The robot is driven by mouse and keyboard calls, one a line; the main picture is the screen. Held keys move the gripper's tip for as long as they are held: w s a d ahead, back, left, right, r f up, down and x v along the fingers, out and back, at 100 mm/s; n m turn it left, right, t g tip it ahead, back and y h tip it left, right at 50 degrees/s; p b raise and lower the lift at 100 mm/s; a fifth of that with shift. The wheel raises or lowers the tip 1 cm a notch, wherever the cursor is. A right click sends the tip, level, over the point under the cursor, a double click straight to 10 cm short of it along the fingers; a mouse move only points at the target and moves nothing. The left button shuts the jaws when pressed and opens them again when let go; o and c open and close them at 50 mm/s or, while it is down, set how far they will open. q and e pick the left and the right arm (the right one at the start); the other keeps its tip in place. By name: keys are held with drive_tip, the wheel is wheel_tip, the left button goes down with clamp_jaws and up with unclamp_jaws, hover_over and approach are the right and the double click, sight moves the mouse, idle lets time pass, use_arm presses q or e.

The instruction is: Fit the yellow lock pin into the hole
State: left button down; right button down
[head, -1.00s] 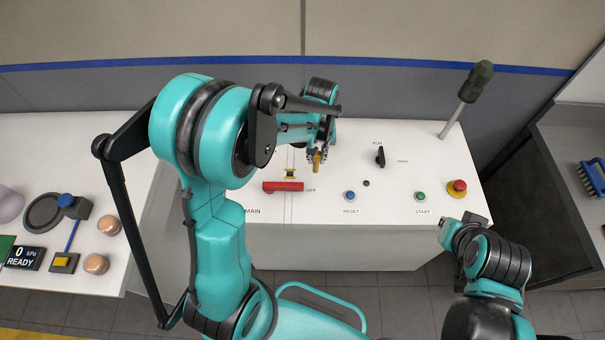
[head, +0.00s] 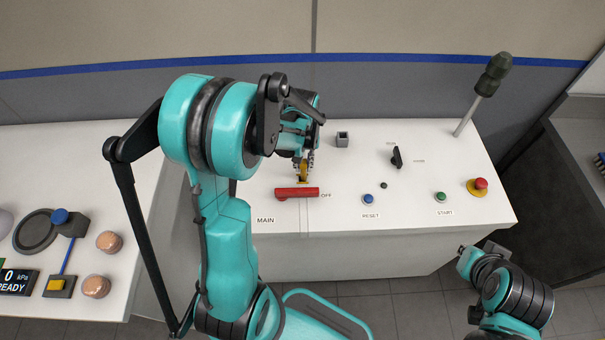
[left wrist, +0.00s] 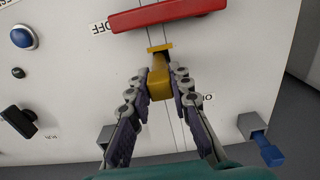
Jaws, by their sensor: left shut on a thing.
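My left gripper (head: 304,164) is shut on the yellow lock pin (head: 303,171), just behind the red handle (head: 297,192). In the left wrist view the yellow lock pin (left wrist: 157,80) lies between the fingers of my left gripper (left wrist: 160,82). Its far end overlaps or lies close to a small yellow bracket (left wrist: 160,48) beside the red handle (left wrist: 168,14). The hole is hidden, and I cannot tell whether the pin is in it. My right gripper (head: 464,256) is off the front right of the panel, its fingers too small to judge.
A grey socket (head: 342,139) stands behind and right of the pin. A blue piece (left wrist: 270,152) in another grey socket is on the other side. A black knob (head: 396,157), blue button (head: 368,199), green button (head: 440,197) and red emergency button (head: 480,185) are to the right.

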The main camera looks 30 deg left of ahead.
sight(302, 172)
use_arm(q)
drive_tip(key=shift+s+a+f, duration=0.1)
drive_tip(key=shift+f, duration=0.2)
wheel_tip(302, 172, down, 4)
drive_tip(key=b, duration=0.3)
drive_tip(key=shift+a, duration=0.1)
drive_tip(key=shift+r, duration=0.25)
drive_tip(key=shift+f, duration=0.1)
drive_tip(key=c, duration=1.4)
unclamp_jaws()
